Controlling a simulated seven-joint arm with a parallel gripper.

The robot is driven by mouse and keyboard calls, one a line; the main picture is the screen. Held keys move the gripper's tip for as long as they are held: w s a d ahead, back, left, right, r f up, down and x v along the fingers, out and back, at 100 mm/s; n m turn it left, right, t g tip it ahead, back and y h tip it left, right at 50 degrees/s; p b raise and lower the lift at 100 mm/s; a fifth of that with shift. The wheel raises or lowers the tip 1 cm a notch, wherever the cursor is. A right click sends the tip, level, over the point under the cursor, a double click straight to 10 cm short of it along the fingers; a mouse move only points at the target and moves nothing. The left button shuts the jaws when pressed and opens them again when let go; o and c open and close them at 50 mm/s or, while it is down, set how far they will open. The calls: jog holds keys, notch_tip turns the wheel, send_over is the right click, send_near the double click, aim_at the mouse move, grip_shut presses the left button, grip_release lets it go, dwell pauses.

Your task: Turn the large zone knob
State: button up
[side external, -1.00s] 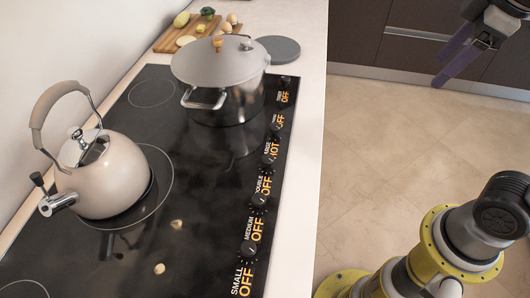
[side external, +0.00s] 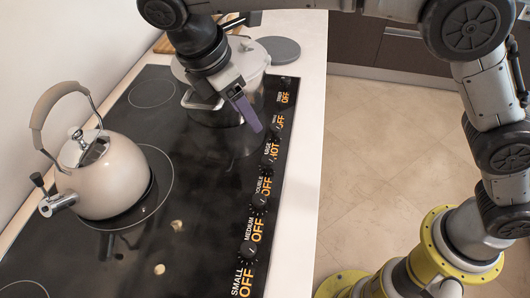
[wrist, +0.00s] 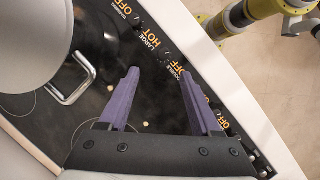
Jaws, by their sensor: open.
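The large zone knob (side external: 275,129) is a small black dial in the row along the cooktop's right edge. The orange label beside it reads LARGE HOT. In the wrist view the large knob (wrist: 138,18) shows near the top, beyond my fingertips. My gripper (side external: 258,129) is above the cooktop, just left of the knob row, with a purple finger pointing down and right. In the wrist view my gripper (wrist: 159,71) is open, its two purple fingers apart with nothing between them. I cannot tell its exact height above the glass.
A lidded pot (side external: 223,104) stands close behind and left of my gripper, partly hidden by my arm; its handle (wrist: 70,80) shows in the wrist view. A kettle (side external: 105,180) stands on the left burner. Neighbouring knobs, including the double knob (wrist: 167,52), lie close by.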

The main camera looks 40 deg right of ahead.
aim_at(268, 159)
jog(key=x, duration=0.4)
jog(key=a+x, duration=0.1)
jog(key=x, duration=0.4)
jog(key=s+x, duration=0.1)
jog(key=x, duration=0.4)
jog(key=shift+a+f, duration=0.1)
jog(key=shift+f, duration=0.3)
jog(key=shift+c, duration=0.3)
grip_shut()
